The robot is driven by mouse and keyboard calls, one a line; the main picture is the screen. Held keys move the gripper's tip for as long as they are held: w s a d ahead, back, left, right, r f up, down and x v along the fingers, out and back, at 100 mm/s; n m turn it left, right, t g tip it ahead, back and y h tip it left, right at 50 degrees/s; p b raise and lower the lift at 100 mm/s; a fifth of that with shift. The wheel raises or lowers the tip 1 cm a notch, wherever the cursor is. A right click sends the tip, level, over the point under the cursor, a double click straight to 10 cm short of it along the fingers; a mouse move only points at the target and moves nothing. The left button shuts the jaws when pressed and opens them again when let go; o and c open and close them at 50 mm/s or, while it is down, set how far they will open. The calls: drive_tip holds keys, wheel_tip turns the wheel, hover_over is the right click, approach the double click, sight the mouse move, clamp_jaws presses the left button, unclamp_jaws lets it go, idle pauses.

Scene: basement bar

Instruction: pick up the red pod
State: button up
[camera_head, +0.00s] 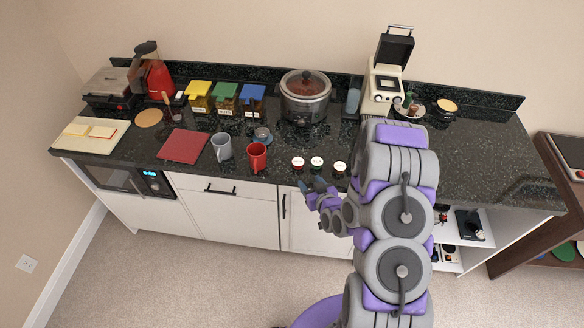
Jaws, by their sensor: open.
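The red pod (298,163) is a small cup with a pale label on top. It stands near the front edge of the black counter, leftmost in a row of three pods. A green pod (317,162) is just right of it, and a dark pod (340,167) stands further right. My gripper (314,184) is open, at the counter's front edge, just below the red and green pods in the picture. It looks apart from the pods, though its exact height and distance are hard to tell. My arm hides part of the counter to the right.
A red mug (257,157) and a grey mug (222,147) stand left of the pods. A slow cooker (305,97) is behind them. A cream coffee machine (384,86) stands at the back, behind my arm. The counter (480,165) is mostly clear at right.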

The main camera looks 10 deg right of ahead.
drive_tip(key=d+b, duration=0.2)
drive_tip(key=b, duration=0.1)
approach(296, 164)
drive_tip(key=w+f, duration=0.1)
drive_tip(key=w, duration=0.2)
drive_tip(key=w+f, duration=0.1)
drive_tip(key=w+d, duration=0.1)
drive_tip(key=shift+w+f, duration=0.15)
drive_tip(key=shift+f, duration=0.15)
drive_tip(key=shift+w+d, duration=0.15)
drive_tip(key=shift+d, duration=0.05)
drive_tip(key=w+a, duration=0.1)
drive_tip(key=w+a+f, duration=0.1)
drive_tip(key=w+a, duration=0.1)
drive_tip(key=w, duration=0.1)
drive_tip(key=shift+f+b, duration=0.3)
drive_tip(key=shift+b, duration=0.05)
drive_tip(key=shift+w+d+f, duration=0.1)
drive_tip(key=shift+w+d, duration=0.1)
drive_tip(key=shift+w, duration=0.05)
drive_tip(key=shift+d, duration=0.7)
drive_tip(key=shift+c, duration=0.2)
drive_tip(key=shift+a, duration=0.15)
drive_tip(key=c, duration=0.3)
drive_tip(key=shift+a, duration=0.6)
drive_tip(key=c, duration=0.3)
